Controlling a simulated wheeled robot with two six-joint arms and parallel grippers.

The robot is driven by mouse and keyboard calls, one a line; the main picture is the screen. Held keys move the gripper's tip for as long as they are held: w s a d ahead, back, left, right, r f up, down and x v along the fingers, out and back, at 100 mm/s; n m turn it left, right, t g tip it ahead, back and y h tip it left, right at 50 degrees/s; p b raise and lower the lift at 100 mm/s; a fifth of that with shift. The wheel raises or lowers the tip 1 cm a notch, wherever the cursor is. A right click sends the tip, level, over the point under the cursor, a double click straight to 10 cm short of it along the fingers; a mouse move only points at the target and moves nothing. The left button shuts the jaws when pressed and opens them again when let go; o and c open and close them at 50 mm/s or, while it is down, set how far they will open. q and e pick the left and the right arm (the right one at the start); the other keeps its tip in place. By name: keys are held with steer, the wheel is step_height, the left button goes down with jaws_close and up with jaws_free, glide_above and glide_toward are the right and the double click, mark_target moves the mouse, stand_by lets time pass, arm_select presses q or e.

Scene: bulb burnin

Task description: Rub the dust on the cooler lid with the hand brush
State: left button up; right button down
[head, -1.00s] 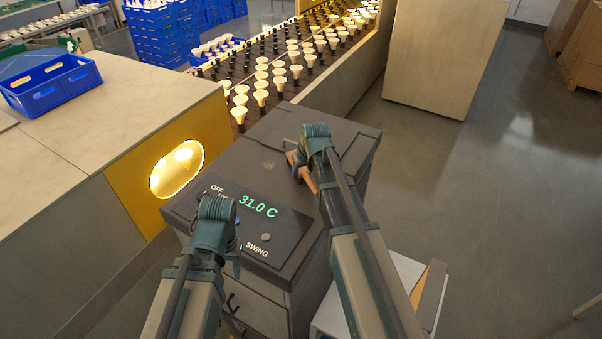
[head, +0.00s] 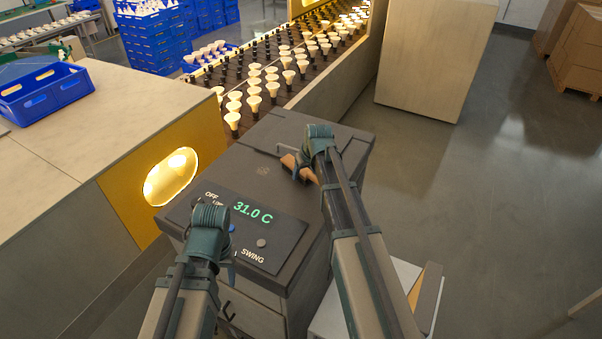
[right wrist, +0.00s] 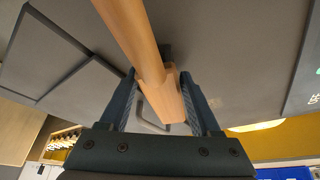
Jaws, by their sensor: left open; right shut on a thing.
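The cooler (head: 230,312) stands in front of me, with a dark lid (head: 235,165) and a panel reading 31.0 C. A faint dusty patch (head: 263,170) shows on the lid, left of my right gripper. My right gripper (head: 298,172) is shut on the wooden hand brush (head: 289,162) over the right part of the lid. In the right wrist view the brush's wooden handle (right wrist: 145,45) runs between the fingers; its bristles are hard to make out. My left gripper (head: 225,262) is open and empty near the panel's front left edge, its fingertips partly hidden.
A conveyor of lit bulbs (head: 265,85) runs behind the cooler. A counter (head: 60,150) with a blue crate (head: 45,92) and a yellow end panel (head: 150,180) with a glowing opening is at left. A white box (head: 375,290) stands at lower right. The floor at right is open.

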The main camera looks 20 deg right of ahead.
steer(key=shift+s+a+f, duration=0.1)
steer(key=shift+s+a, duration=0.1)
steer(key=shift+s, duration=0.25)
steer(key=shift+s+a, duration=0.15)
steer(key=shift+s, duration=0.3)
steer(key=shift+s+a, duration=0.45)
steer(key=shift+a, duration=0.2)
steer(key=shift+s+a, duration=1.25)
steer(key=shift+a, duration=0.05)
steer(key=shift+s+a, duration=0.1)
steer(key=shift+s+a+f, duration=0.1)
steer(key=shift+s+a, duration=1.1)
